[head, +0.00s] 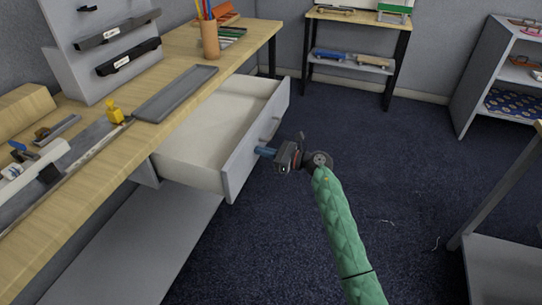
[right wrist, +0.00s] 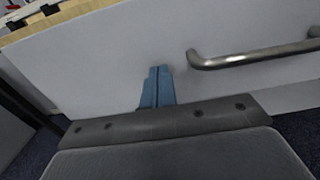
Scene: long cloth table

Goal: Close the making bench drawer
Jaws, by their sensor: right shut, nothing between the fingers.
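The bench drawer (head: 213,137) stands pulled out from under the wooden making bench (head: 180,70), and its inside looks empty. Its grey front panel (head: 240,160) faces right and carries a metal bar handle (head: 270,130). My right gripper (head: 262,152) is shut and empty, with its blue fingertips at the drawer front, beside the handle. In the right wrist view the shut blue fingers (right wrist: 156,88) point at the front panel (right wrist: 110,70), to the left of the handle (right wrist: 250,56). I cannot tell whether the fingertips touch the panel. My left gripper is not in view.
On the bench are a grey tray (head: 177,93), a pencil cup (head: 210,40), a grey rack (head: 100,45) and a small yellow item (head: 114,112). A grey lower shelf (head: 140,245) lies below. Dark carpet (head: 400,150) is clear right of the drawer.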

